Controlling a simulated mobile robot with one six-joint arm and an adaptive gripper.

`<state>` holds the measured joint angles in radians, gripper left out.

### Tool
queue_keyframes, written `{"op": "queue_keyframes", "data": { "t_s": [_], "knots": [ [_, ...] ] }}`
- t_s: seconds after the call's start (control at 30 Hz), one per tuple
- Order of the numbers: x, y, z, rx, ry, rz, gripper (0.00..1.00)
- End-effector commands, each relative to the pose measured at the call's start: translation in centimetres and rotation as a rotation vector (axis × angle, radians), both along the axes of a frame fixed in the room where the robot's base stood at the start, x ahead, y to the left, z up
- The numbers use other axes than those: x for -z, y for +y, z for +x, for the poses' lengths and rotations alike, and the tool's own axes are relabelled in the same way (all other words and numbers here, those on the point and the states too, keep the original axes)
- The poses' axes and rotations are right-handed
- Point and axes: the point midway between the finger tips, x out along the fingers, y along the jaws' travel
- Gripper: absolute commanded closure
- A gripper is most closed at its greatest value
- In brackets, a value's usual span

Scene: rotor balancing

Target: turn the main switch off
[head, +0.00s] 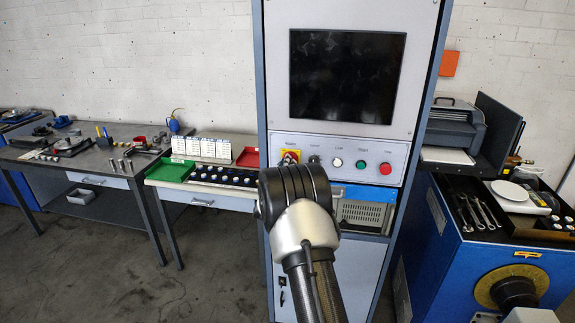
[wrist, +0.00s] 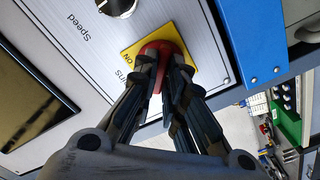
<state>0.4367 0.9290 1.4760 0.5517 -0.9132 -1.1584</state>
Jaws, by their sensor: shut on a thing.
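The main switch (wrist: 165,47) is a red round knob on a yellow square plate (wrist: 129,55), set in the grey control panel. "ON" and part of a label ending in "ins" can be read beside it in the wrist view. My gripper (wrist: 163,62) is shut on the red knob, one finger on each side of it; the fingers hide much of the knob. In the head view the switch (head: 290,157) is at the left end of the panel's control row. My arm hides the gripper there, and the knob's angle cannot be told.
A black "Speed" knob (wrist: 117,3) sits near the switch. A white, a green and a red button (head: 385,168) continue the row, under a dark screen (head: 346,75). A bench with a green tray (head: 171,169) stands left; a blue machine (head: 470,250) stands right.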

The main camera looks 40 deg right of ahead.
Motion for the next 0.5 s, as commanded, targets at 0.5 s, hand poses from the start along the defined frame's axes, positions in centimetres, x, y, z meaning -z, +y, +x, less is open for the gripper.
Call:
{"op": "queue_keyframes", "data": {
  "t_s": [0.5],
  "knots": [
    [0.03,-0.01,-0.01,0.0,0.002,-0.002,0.76]
  ]
}}
